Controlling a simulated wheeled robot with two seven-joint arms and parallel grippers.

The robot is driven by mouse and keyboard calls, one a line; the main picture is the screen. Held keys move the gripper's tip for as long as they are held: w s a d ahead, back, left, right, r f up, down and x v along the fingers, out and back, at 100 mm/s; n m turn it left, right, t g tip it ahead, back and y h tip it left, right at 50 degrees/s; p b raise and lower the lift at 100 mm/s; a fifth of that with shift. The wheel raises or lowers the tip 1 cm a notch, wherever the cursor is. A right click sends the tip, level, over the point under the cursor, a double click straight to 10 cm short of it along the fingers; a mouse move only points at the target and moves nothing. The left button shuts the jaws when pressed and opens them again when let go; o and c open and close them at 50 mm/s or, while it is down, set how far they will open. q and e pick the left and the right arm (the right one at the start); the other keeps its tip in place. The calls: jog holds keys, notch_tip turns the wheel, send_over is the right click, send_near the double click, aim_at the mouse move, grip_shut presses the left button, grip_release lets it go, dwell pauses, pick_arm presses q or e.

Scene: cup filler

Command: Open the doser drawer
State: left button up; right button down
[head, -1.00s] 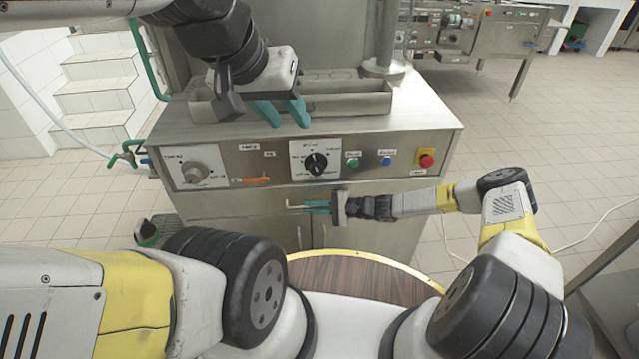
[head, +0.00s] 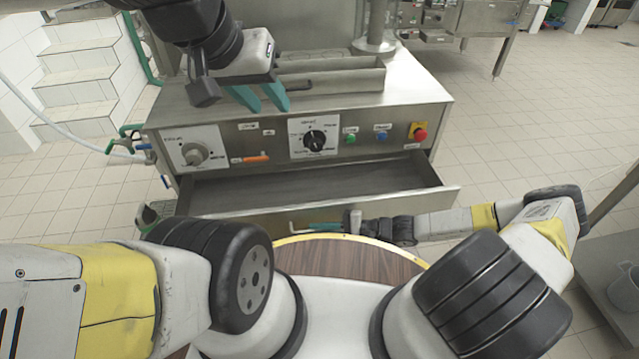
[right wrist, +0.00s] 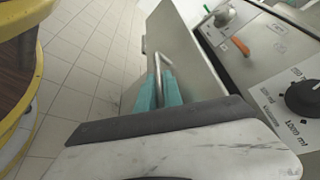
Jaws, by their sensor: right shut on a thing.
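The doser drawer (head: 410,197) is pulled out from the steel machine below its control panel, and its empty-looking inside shows in the head view. My right gripper (head: 322,227) is at the drawer's front, shut on the thin metal bar handle (right wrist: 164,62). In the right wrist view its teal fingers (right wrist: 158,92) close around the handle, in front of the drawer front (right wrist: 187,55). My left gripper (head: 262,98) hangs above the machine's top near the front edge. Its teal fingers are apart, with nothing seen between them.
The control panel (head: 270,152) has a large black knob (head: 314,140), a smaller knob, an orange lever (head: 256,159) and coloured buttons, including a red one (head: 419,134). A round wooden top (head: 350,258) lies close in front of the drawer.

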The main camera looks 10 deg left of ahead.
jog(key=shift+s+d, duration=0.3)
jog(key=shift+s, duration=0.8)
jog(key=shift+s+d, duration=0.25)
jog(key=shift+s, duration=0.8)
jog(key=c, duration=1.5)
grip_release()
jog(key=shift+d, duration=0.1)
jog(key=v, duration=0.7)
jog(key=shift+d, duration=0.35)
jog(key=shift+r, duration=0.15)
jog(key=shift+d, duration=0.1)
